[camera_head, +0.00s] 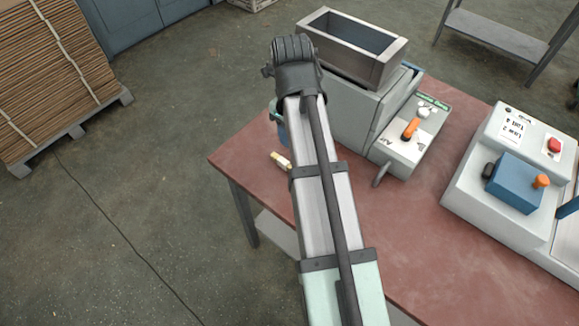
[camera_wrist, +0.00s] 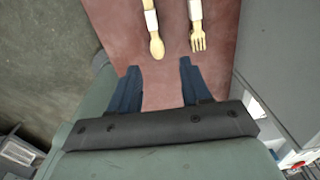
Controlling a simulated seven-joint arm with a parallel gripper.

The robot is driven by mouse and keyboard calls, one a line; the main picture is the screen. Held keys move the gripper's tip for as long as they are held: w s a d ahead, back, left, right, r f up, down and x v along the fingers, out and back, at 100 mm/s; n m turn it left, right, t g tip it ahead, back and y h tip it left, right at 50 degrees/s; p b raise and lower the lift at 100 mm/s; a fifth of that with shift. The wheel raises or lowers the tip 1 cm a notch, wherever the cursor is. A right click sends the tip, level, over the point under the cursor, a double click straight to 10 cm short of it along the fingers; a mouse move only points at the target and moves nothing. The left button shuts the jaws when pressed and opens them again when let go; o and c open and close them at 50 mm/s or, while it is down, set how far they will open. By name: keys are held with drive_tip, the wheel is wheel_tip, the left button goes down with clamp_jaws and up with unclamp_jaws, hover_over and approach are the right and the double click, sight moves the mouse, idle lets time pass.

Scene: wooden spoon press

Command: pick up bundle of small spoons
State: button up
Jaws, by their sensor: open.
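In the wrist view, a pale wooden spoon bundle (camera_wrist: 156,42) with a white band lies on the reddish tabletop, its bowl end toward my gripper. A pale wooden fork bundle (camera_wrist: 198,36), also banded white, lies to its right. My gripper (camera_wrist: 158,68) is open and empty, its two blue fingers apart. The spoon end is just beyond the fingertips in the picture, nearer the middle of the gap, and the fork end is beyond the right finger.
The red table (camera_head: 235,162) has its left edge close to the bundle. A grey machine with an open metal hopper (camera_head: 352,48) and an orange-handled control box (camera_head: 408,140) stands right of my arm. A white machine with a blue block (camera_head: 515,183) is farther right.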

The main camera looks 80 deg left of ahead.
sight(289, 165)
drive_tip(key=shift+s+f, duration=0.15)
drive_tip(key=shift+f, duration=2.15)
drive_tip(key=shift+s+f, duration=0.15)
drive_tip(key=shift+f, duration=2.15)
drive_tip(key=shift+s+f, duration=0.15)
drive_tip(key=shift+f, duration=2.15)
drive_tip(key=shift+c, duration=0.4)
clamp_jaws()
